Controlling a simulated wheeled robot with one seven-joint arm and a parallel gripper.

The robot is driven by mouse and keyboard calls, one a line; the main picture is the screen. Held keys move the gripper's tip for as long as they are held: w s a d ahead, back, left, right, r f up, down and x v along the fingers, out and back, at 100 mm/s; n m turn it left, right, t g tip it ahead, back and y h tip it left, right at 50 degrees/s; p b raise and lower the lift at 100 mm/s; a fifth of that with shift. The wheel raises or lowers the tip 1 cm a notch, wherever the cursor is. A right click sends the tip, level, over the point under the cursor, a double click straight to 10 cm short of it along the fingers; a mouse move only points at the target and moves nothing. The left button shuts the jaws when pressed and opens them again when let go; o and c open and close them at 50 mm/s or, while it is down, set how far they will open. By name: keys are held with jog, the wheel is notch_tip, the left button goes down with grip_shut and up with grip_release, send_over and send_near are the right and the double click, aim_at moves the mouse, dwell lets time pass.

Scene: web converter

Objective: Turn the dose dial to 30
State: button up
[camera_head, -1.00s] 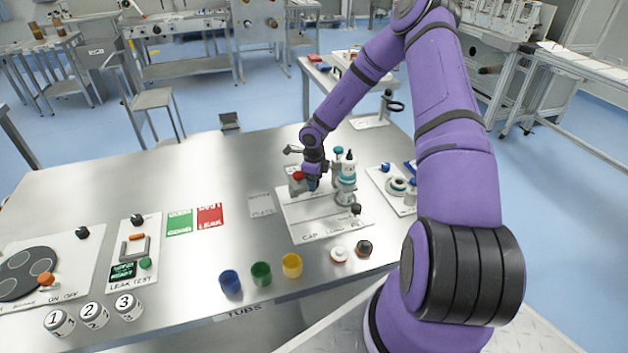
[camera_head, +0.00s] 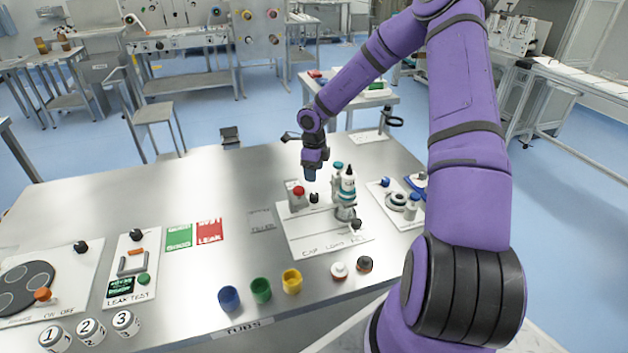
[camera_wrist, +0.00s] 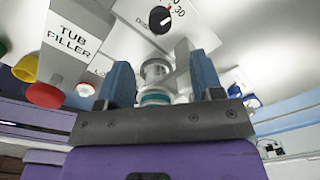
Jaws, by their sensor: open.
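The dose dial (camera_wrist: 160,19) is a small black knob on a white plate in the wrist view, with printed numbers beside it, one ending near "30". A pale mark shows on the knob, but I cannot read its exact setting.
A white-and-teal bottle unit (camera_head: 345,190) stands close to the right of my gripper. Another black knob (camera_head: 356,224) is in front of it. Blue, green and yellow tubs (camera_head: 291,280) stand near the table's front edge. The metal table (camera_head: 130,190) is clear at the back left.

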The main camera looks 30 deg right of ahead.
aim_at(314, 195)
jog(key=shift+r, duration=0.35)
jog(key=w+f+n+t+h, duration=0.1)
jog(key=w+f+n+t, duration=0.1)
jog(key=w+n+t, duration=0.4)
jog(key=s+r+g+y, duration=0.1)
jog(key=s+r+g, duration=0.1)
jog(key=s+g, duration=0.4)
notch_tip(314, 195, down, 11)
jog(key=shift+r, duration=0.15)
dwell(0.6)
jog(key=c, duration=0.9)
